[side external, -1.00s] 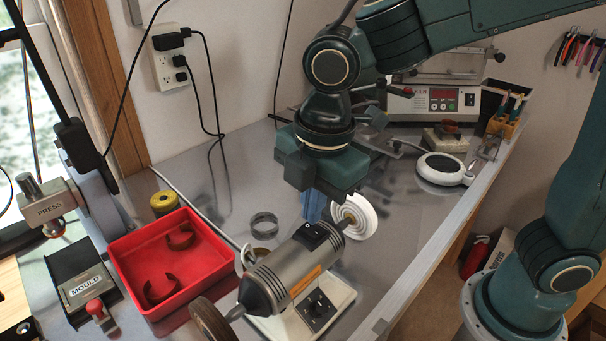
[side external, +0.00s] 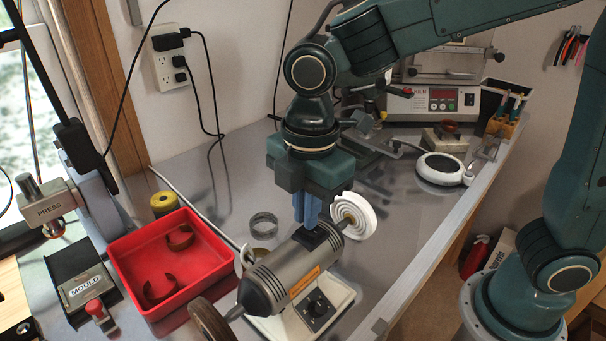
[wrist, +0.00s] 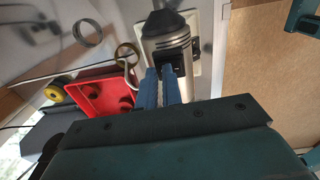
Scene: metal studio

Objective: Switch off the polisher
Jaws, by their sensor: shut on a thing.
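The polisher (side external: 280,278) is a grey, motor-like cylinder on a cream base, with a white buff wheel (side external: 355,216) at its far end and a brown wheel at its near end. Its black rocker switch (wrist: 184,57) sits on top of the body; my fingers largely cover it in the side view. A dial (side external: 318,305) is on the front of the base. My gripper (side external: 308,222) points down onto the switch, its blue fingers close together at it. In the wrist view the fingers (wrist: 162,84) reach the polisher body beside the switch plate.
A red tray (side external: 160,262) with dark curved bands stands left of the polisher. A metal ring (side external: 263,225) lies behind it.

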